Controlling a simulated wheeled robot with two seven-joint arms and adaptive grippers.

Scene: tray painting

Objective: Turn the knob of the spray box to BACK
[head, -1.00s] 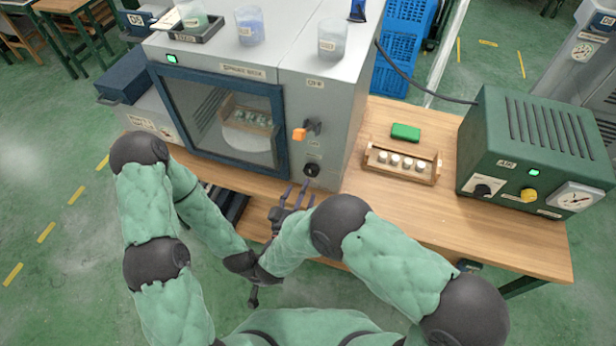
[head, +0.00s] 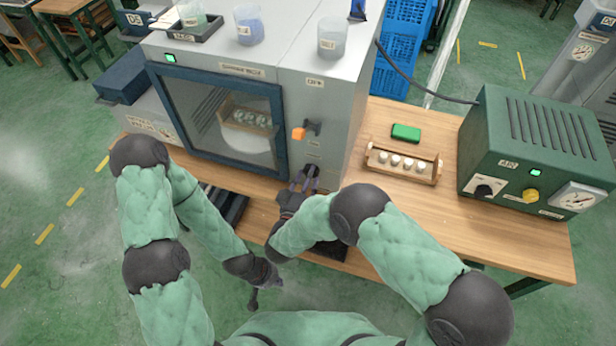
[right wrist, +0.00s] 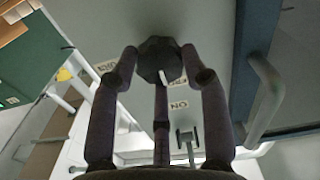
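The spray box (head: 342,120) stands on the bench, its dark knob (right wrist: 158,58) low on its front panel. In the right wrist view the knob's white pointer mark points down and slightly right. Small labels (right wrist: 178,82) surround it, partly hidden by my fingers and too blurred to read surely. My right gripper (head: 306,178) is at the knob. Its fingers (right wrist: 160,65) are spread, one on each side and one below, with tips close to the knob; contact is unclear. My left gripper (head: 264,280) hangs low before the bench, away from the box; its fingers are unclear.
A wooden rack with white cups (head: 403,176), a green block (head: 406,132) and the green air unit (head: 530,150) stand to the right.

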